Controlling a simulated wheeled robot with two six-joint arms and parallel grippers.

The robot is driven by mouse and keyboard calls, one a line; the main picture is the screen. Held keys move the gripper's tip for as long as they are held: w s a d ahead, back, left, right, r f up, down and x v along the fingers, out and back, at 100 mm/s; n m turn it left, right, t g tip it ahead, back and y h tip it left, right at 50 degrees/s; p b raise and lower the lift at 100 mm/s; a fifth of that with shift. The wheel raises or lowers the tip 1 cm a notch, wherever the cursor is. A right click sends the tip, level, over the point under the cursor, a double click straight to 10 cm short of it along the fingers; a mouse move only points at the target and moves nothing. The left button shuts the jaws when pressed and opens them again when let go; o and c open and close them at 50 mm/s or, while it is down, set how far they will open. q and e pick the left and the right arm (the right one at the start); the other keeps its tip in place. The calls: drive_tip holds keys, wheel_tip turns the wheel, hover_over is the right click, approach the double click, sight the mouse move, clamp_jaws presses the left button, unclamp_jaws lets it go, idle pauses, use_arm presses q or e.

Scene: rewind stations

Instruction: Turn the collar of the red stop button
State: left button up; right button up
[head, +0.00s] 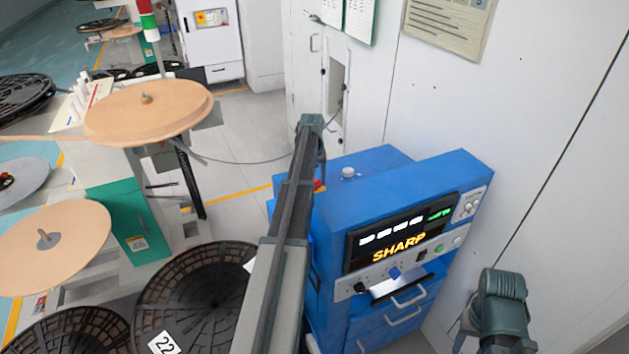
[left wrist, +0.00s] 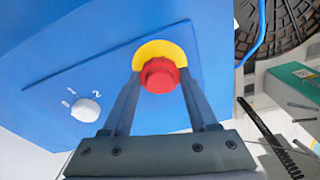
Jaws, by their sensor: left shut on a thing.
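The red stop button (left wrist: 159,77) sits on a yellow round plate (left wrist: 160,49) on a blue panel in the left wrist view. In the head view the red button (head: 318,185) shows as a small red spot at the left side of the blue machine (head: 365,190), partly behind my left arm. My left gripper (left wrist: 159,84) has one finger on each side of the red button and is shut on it. The fingertips are partly hidden by the button and the plate. My right gripper is out of view; only a part of my right arm shows at lower right.
A white knob (left wrist: 86,110) marked with numbers is on the same panel, left of the button. Reels (head: 205,300) stand left of the machine. A white wall (head: 560,130) is close on the right.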

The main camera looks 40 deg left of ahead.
use_arm(q)
drive_tip(key=shift+c, duration=0.6)
drive_tip(key=shift+m, duration=0.3)
drive_tip(key=m, duration=0.3)
drive_tip(key=shift+h, duration=0.3)
drive_tip(key=shift+m+t, duration=0.3)
drive_tip(key=shift+m, duration=1.4)
drive_tip(key=o, duration=1.4)
